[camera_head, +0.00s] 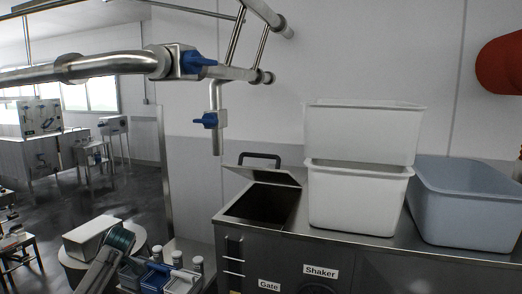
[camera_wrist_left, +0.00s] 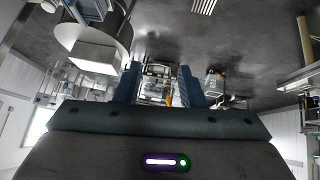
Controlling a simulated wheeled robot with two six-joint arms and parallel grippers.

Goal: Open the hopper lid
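The hopper lid (camera_head: 268,174) is a metal panel at the back of the hopper in the head view. It is tilted up, and its black handle (camera_head: 260,157) stands at its upper edge. The hopper mouth (camera_head: 262,206) in front of it is uncovered and dark inside. My left gripper (camera_wrist_left: 157,72) shows in the left wrist view with its two blue-grey fingers apart and nothing between them. Part of my left arm (camera_head: 112,252) is low on the left in the head view, well away from the lid. My right gripper is not in view.
Two stacked white tubs (camera_head: 358,197) and a grey-blue tub (camera_head: 468,205) stand right of the hopper. A pipe with blue-handled valves (camera_head: 209,121) hangs above and left of it. A caddy with bottles (camera_head: 178,275) is lower left. The floor at left has clear patches.

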